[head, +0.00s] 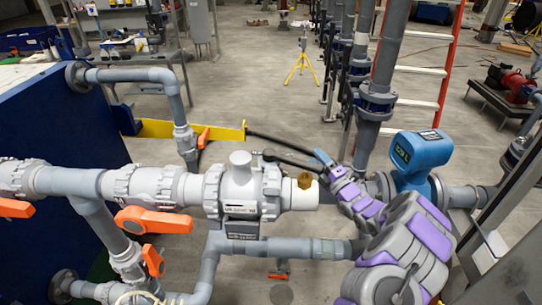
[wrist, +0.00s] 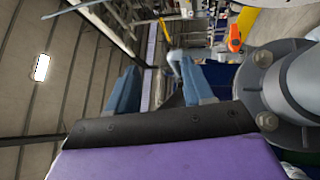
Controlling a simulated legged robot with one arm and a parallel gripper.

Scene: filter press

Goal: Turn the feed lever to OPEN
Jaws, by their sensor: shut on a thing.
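A grey valve body (head: 240,185) sits in the pale pipe run at the middle of the head view, with a small label plate below it. A black lever (head: 290,162) extends to the right from near the valve's top. My gripper (head: 322,158), with blue fingertips, is at the lever's right end and appears shut on it. In the wrist view the two blue fingers of my gripper (wrist: 160,90) stand apart, with a dark piece between their bases. The lever's gripped end is mostly hidden, and its marked position cannot be read.
Orange handles (head: 153,220) hang on the pipes at left, beside a blue panel (head: 50,150). A blue flow meter (head: 420,150) stands close to my arm on the right. Vertical grey pipes (head: 380,60) and a red ladder (head: 448,60) rise behind. Open floor lies beyond.

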